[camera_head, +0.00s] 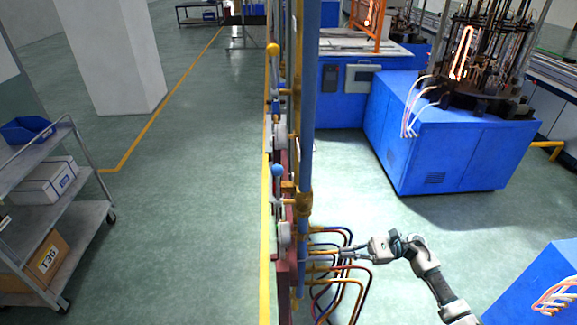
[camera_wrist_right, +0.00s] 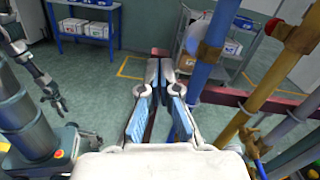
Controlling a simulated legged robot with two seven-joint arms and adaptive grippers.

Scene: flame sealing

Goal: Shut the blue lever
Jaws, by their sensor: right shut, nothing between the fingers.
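The blue lever (camera_head: 278,170) has a round blue knob and stands upright on the valve rack in the middle of the head view. My right gripper (camera_head: 347,253) is shut and empty, to the right of and below the knob, beside the bent hoses. In the right wrist view, its fingers (camera_wrist_right: 160,70) are together at the tips with nothing between them. A gripper of mine, the left one, hangs small at the left of that view (camera_wrist_right: 57,100); its jaw opening is unclear. The left gripper does not show in the head view.
A lever with a yellow knob (camera_head: 273,49) stands farther back on the rack. A blue vertical pipe (camera_head: 308,110) and several coloured hoses (camera_head: 345,287) lie between my right gripper and the knob. A shelf cart (camera_head: 75,210) stands left; the floor between is clear.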

